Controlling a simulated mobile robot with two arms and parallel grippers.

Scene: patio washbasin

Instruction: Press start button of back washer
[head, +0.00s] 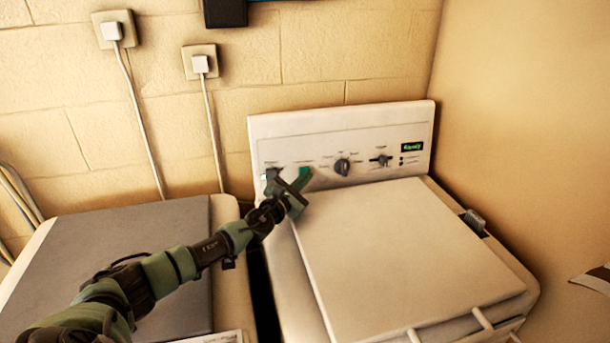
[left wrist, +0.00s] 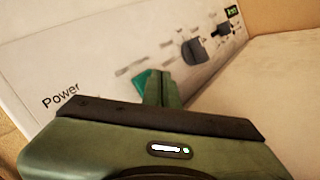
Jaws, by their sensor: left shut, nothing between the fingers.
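The back washer (head: 400,262) is white, with a raised control panel (head: 342,126) along its rear edge. A teal-green button (left wrist: 142,80) on the panel shows in the left wrist view, partly hidden behind my fingers. My left gripper (head: 301,180) is shut and empty, its tips at the left part of the panel. In the left wrist view the shut fingers (left wrist: 161,84) overlap the button's right side. I cannot tell whether they touch it. The word "Power" (left wrist: 60,96) is printed left of it. My right gripper is not in view.
Right of the button are a dark round knob (head: 342,166), a second knob (head: 381,160) and a small display (head: 412,147) with green lettering. Another machine with a grey lid (head: 120,240) stands at left, under my arm. A wall closes in on the right.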

